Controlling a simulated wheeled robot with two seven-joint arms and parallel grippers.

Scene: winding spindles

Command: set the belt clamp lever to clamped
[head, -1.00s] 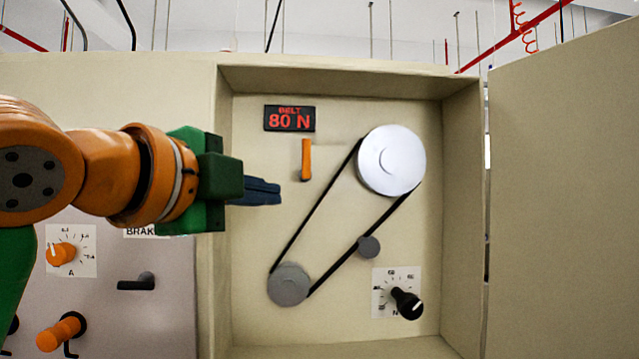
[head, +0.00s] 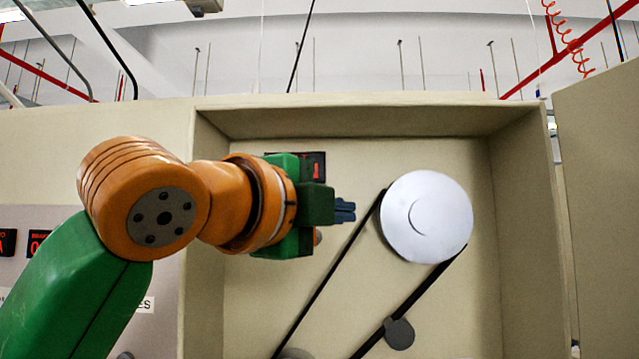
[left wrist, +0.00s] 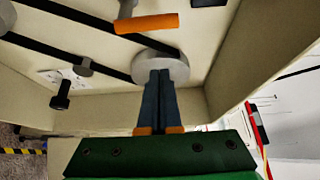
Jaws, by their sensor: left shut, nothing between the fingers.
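The belt clamp lever shows in the left wrist view as an orange bar (left wrist: 147,23) on a grey post, near the top. In the head view it is mostly hidden behind my left gripper; only a small rounded end (head: 318,237) shows below it. My left gripper (head: 345,211) is shut and empty, in front of the panel and left of the large pulley. In the left wrist view its fingertips (left wrist: 160,75) overlap the pulley and appear apart from the lever. I cannot read any clamp marking. My right gripper is in neither view.
The red-digit display (head: 318,165) is partly covered. Recess walls (head: 520,230) enclose the panel. A black knob (left wrist: 62,95) shows in the left wrist view.

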